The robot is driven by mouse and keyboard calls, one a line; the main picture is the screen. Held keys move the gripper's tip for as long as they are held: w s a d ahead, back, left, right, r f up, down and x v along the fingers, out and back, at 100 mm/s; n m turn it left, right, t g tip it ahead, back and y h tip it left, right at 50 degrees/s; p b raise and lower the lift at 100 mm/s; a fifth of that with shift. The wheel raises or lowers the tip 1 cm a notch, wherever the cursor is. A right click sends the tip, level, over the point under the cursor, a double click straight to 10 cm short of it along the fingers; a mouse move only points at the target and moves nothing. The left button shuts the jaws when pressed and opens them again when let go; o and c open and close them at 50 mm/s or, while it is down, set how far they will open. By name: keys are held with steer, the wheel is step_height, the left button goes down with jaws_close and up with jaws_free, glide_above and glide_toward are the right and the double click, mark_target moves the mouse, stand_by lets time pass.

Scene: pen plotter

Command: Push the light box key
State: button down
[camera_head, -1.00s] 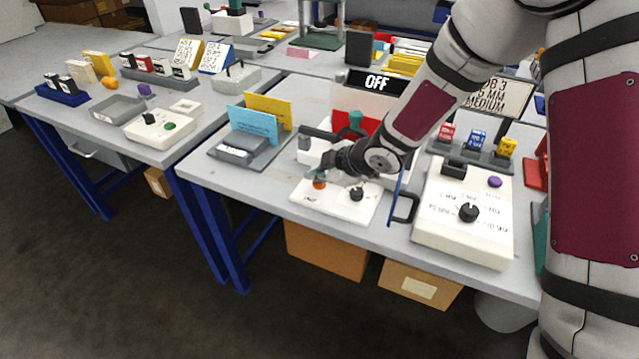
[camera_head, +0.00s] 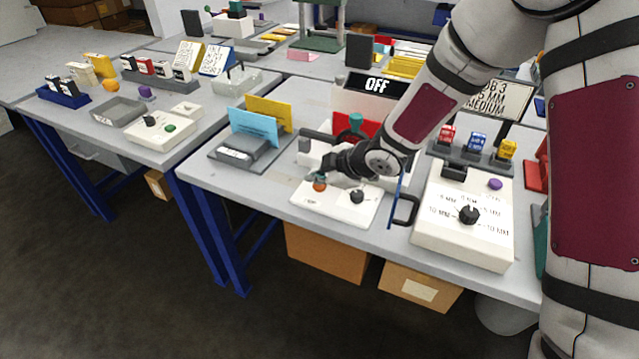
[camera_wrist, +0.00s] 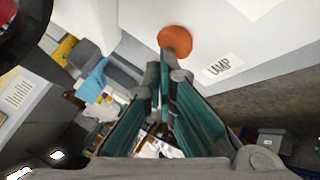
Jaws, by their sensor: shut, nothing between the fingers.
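The light box key is an orange round button (camera_wrist: 174,38) on a white panel, with a "LAMP" label (camera_wrist: 222,66) beside it in the wrist view. In the head view the orange button (camera_head: 320,186) sits at the left of the white panel (camera_head: 335,209), left of a black knob (camera_head: 357,196). My gripper (camera_wrist: 168,62) is shut and empty, its tips at the near edge of the button in the wrist view; I cannot tell whether they touch it. In the head view my gripper (camera_head: 322,177) is just above the button. A sign behind (camera_head: 377,83) reads "OFF".
A larger white console (camera_head: 463,228) with a dial stands to the right. A black handle (camera_head: 404,209) is between the two. Grey holders with a blue card (camera_head: 253,125) and a yellow card (camera_head: 270,112) stand to the left. Bare table lies left of the panel.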

mark_target(318, 187)
steer(key=shift+f, duration=0.1)
stand_by(0.3)
steer(key=shift+f+b, duration=0.4)
steer(key=shift+b, duration=0.1)
steer(key=shift+r, duration=0.1)
steer(key=shift+r+p, duration=0.3)
steer(key=shift+p, duration=0.15)
steer(key=shift+r, duration=0.1)
step_height(318, 187, up, 5)
steer(key=p, duration=0.5)
steer(key=shift+s, duration=0.1)
steer(key=shift+r+p, duration=0.45)
steer(key=shift+p, duration=0.2)
steer(key=shift+d, duration=0.1)
